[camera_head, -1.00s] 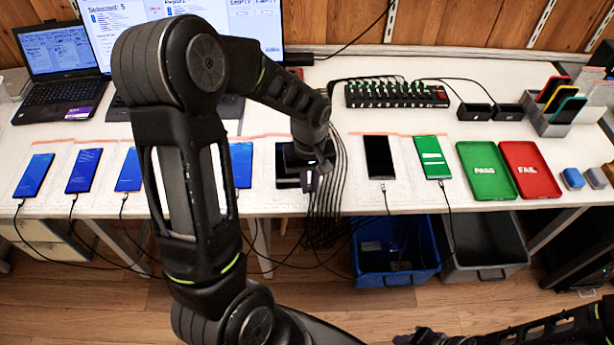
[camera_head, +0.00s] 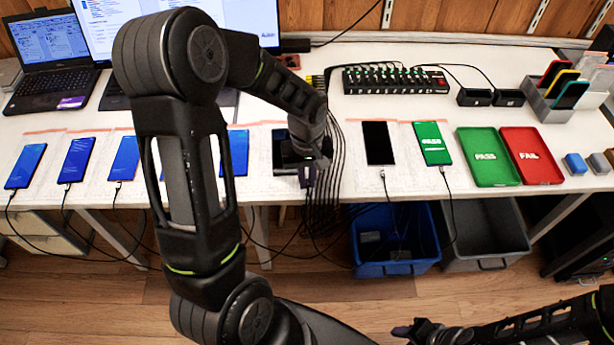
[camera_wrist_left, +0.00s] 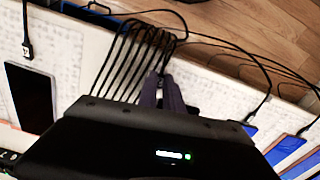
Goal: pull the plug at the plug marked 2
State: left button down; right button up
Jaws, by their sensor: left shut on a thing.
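My left gripper (camera_head: 307,178) is at the table's front edge, just in front of a dark phone (camera_head: 280,150) that my wrist partly covers. In the left wrist view its purple fingertips (camera_wrist_left: 166,92) are closed together at a black cable end beside a bundle of black cables. The fingers and wrist hide most of the held plug, and no number on it can be read. Another plug (camera_wrist_left: 27,48) with a small white mark sits by a black-screened phone (camera_wrist_left: 30,97); the mark is unclear. My right gripper (camera_head: 402,331) is low at the right, its jaws too small to judge.
A black-screened phone (camera_head: 379,143) and a green-screened phone (camera_head: 432,144) lie right of my left gripper. Beyond are a green PASS tray (camera_head: 488,180) and a red FAIL tray (camera_head: 533,178). A hub (camera_head: 396,87) stands behind. A blue bin (camera_head: 397,268) is below the edge.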

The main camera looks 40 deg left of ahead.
pick_arm(q)
jog(key=shift+f, duration=0.15)
jog(key=c, duration=1.4)
grip_release()
jog(key=shift+s, duration=0.15)
jog(key=shift+c, duration=0.2)
jog(key=shift+r+p, duration=2.05)
jog(key=shift+r, duration=1.05)
jog(key=shift+f, duration=0.1)
